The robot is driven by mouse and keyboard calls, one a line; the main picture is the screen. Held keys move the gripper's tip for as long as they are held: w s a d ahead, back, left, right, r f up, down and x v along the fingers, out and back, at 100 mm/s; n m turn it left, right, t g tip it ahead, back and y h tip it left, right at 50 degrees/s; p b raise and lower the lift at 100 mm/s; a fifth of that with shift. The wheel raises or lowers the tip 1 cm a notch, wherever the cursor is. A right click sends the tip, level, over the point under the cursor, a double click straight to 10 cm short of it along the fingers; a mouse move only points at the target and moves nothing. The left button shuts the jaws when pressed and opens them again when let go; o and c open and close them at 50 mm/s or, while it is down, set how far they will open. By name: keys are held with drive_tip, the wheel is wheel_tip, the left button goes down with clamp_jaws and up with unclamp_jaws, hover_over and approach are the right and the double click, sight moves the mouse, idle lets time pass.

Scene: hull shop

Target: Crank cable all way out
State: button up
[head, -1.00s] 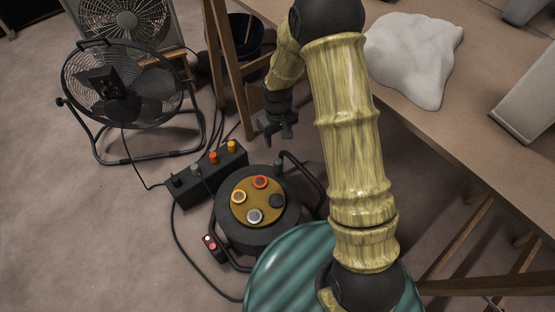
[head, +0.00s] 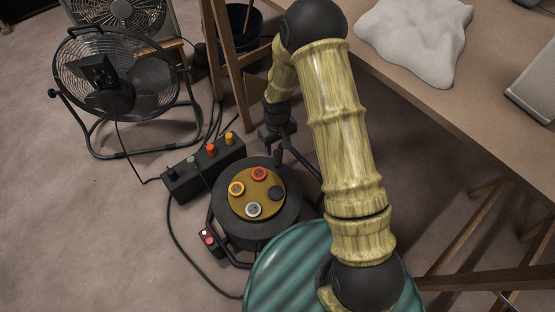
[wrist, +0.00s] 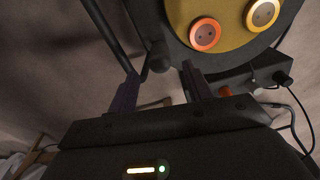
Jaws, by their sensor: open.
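The cable reel (head: 285,226) lies on the floor, a dark drum with an ochre face (head: 256,207) carrying several round sockets. A small dark upright knob, seemingly the crank handle (head: 279,156), stands at the drum's far edge. A dark cable (head: 171,222) curves on the floor left of the reel. My gripper (head: 278,137) is above the reel's far edge, close to the knob. In the wrist view, my open gripper (wrist: 158,82) has a finger on either side of what looks like the knob (wrist: 160,57); I cannot tell whether they touch. The drum's sockets show above.
A black power box (head: 205,168) with coloured sockets lies left of the reel. A floor fan (head: 122,85) stands behind it. A wooden trestle leg (head: 233,75) and the workbench (head: 430,105) are close to my arm. The reel's tube frame (head: 213,222) surrounds the drum.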

sight(277, 152)
wheel_tip(277, 152, down, 8)
drive_tip(key=b, duration=0.3)
drive_tip(key=shift+r, duration=0.25)
drive_tip(key=shift+r, duration=0.1)
clamp_jaws()
